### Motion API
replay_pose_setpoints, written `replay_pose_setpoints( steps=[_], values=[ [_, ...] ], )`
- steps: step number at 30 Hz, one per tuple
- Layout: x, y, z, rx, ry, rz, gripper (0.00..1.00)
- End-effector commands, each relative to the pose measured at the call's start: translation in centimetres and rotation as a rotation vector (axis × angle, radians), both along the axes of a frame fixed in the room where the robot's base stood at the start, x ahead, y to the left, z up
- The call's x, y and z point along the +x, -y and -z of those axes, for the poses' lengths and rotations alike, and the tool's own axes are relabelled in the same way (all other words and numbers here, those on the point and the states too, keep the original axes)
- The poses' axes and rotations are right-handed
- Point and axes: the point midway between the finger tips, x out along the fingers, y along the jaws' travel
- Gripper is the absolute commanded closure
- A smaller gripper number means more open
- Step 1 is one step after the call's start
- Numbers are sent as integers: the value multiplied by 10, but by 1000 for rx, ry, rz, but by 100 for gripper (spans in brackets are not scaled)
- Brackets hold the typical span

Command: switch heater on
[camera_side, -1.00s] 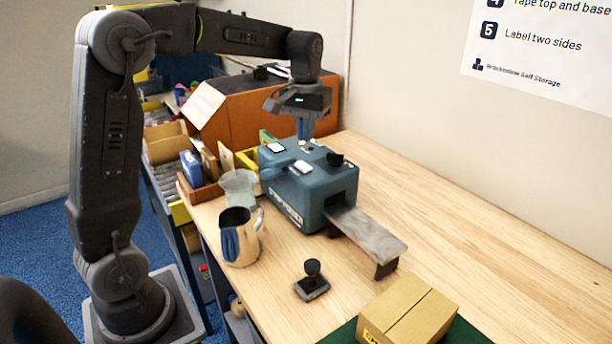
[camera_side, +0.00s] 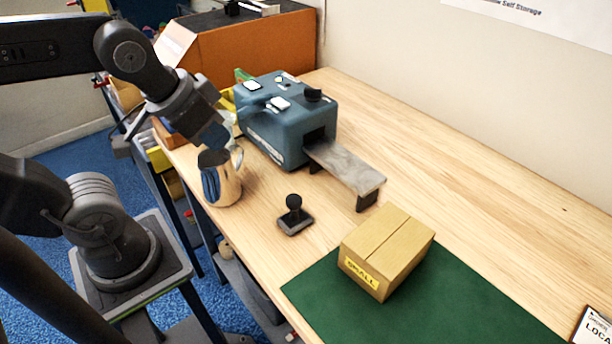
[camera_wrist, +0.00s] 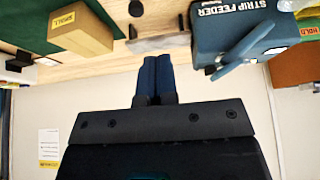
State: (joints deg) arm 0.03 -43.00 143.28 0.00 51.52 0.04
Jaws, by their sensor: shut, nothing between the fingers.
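The blue strip feeder machine (camera_side: 278,135) stands on the bench in the side view. Its top carries white switch-like pads (camera_side: 279,103) (camera_side: 252,86), a black knob (camera_side: 313,95) and small fittings too small to read. I cannot tell which one is the heater switch, or its state. In the wrist view the feeder (camera_wrist: 228,30) is at the upper right, lettered side showing, with a blue lever (camera_wrist: 243,60) sticking out. My gripper (camera_side: 222,140) is left of the feeder, above the metal jug, apart from the switches. Its blue fingers (camera_wrist: 156,60) are shut together and empty.
The metal jug (camera_side: 228,183) stands close under my gripper. A grey outfeed ramp (camera_side: 345,165) extends from the feeder. A black-handled stamp (camera_side: 294,218), small carton (camera_side: 388,250) and green mat (camera_side: 440,285) are nearer. An orange box (camera_side: 250,50) is behind.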

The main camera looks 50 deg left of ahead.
Motion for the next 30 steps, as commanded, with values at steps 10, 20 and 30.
replay_pose_setpoints(
  steps=[10, 20, 30],
  values=[
    [3, -1, -3, 2, -6, -2, 100],
    [63, -27, -50, 33, -141, -15, 100],
    [150, -84, -84, 37, -333, -15, 100]
  ],
)
